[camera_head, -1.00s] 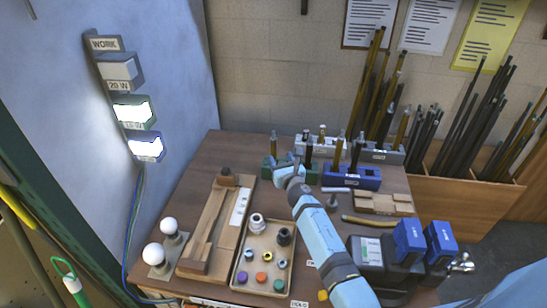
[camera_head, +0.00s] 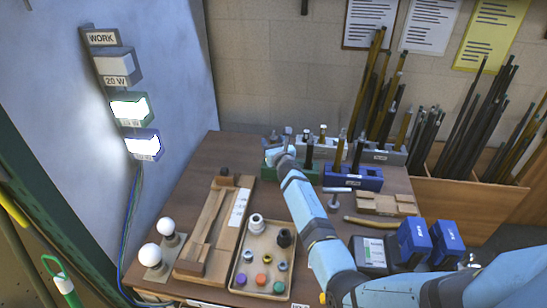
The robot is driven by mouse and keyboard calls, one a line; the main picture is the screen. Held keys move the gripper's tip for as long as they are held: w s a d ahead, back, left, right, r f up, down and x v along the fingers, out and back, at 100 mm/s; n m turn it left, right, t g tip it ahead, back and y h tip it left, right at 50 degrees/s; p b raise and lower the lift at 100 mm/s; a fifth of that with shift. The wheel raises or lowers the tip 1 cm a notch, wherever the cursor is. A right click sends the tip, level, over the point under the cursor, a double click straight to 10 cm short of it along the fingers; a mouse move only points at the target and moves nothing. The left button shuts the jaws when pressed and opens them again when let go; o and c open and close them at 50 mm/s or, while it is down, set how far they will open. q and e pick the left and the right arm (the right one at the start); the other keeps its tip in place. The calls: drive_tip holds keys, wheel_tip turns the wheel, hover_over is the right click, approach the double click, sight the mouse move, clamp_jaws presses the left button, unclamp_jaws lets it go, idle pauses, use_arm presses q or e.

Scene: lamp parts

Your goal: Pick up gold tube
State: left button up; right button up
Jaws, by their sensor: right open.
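My right gripper (camera_head: 279,145) is open at the left part of the green rack (camera_head: 300,169), at the back of the workbench. It covers the spot where a gold tube stood upright in that rack, and that tube is now mostly hidden. I cannot tell whether the fingers are around or beside it. A dark tube (camera_head: 309,152) stands in the same rack, just right of the gripper. Another gold-topped tube (camera_head: 341,143) stands upright further right. My left gripper is out of view.
A blue rack (camera_head: 353,178) and a grey rack (camera_head: 385,154) stand close on the right. A parts tray (camera_head: 240,285) with sockets and coloured caps, a wooden fixture (camera_head: 213,235) and white bulbs (camera_head: 165,226) occupy the left front. Long rods stand in a bin (camera_head: 460,200) behind.

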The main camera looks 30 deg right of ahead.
clamp_jaws()
